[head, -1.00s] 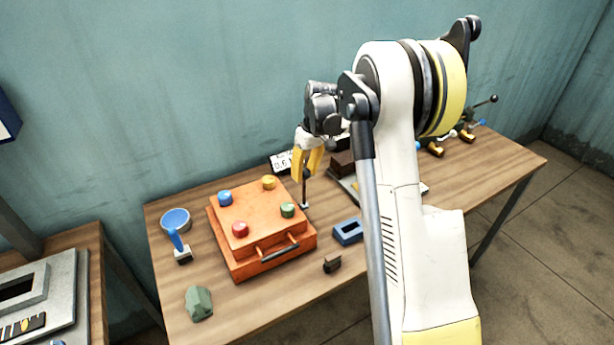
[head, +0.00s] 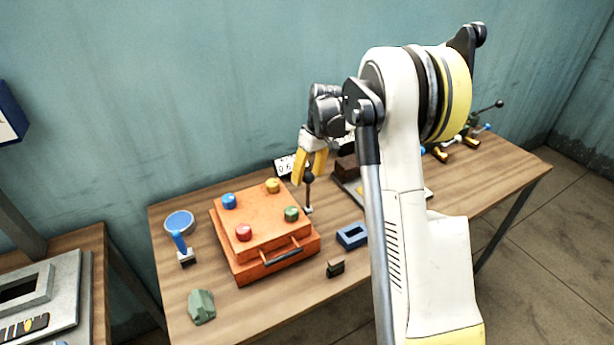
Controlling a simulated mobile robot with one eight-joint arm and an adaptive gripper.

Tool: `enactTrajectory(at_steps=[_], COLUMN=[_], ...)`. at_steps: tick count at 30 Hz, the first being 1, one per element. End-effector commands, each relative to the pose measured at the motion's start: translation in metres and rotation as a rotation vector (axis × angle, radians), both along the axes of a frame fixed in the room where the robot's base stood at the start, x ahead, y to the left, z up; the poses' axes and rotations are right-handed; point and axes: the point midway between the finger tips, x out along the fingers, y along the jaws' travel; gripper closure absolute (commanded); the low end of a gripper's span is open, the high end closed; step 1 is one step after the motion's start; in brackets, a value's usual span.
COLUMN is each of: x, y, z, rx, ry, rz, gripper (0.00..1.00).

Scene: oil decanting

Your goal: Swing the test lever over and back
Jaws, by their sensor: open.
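A thin dark upright lever with a round dark knob (head: 308,177) stands on a small pale foot on the wooden table, behind and right of the orange case. I take it for the test lever. My gripper (head: 308,181) has yellow fingers pointing down, set apart, at the lever's top. The knob shows between or just behind the fingertips; I cannot tell whether they touch it. The lever looks close to upright.
The orange case (head: 262,216) with coloured knobs is close to the gripper. A display plate (head: 285,167) stands behind. A blue block (head: 352,235), a small dark block (head: 335,268), a green lump (head: 201,307) and a blue-handled tool (head: 179,241) lie around. My arm hides the table's middle.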

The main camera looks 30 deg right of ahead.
Motion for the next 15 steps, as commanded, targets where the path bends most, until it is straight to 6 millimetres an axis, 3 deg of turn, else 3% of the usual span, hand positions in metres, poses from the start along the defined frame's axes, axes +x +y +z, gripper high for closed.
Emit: enactTrajectory(at_steps=[15], x=[-0.007], y=[-0.016], z=[0.099], rx=[0.0], ry=[-0.001], rz=[0.0], gripper=[0.44])
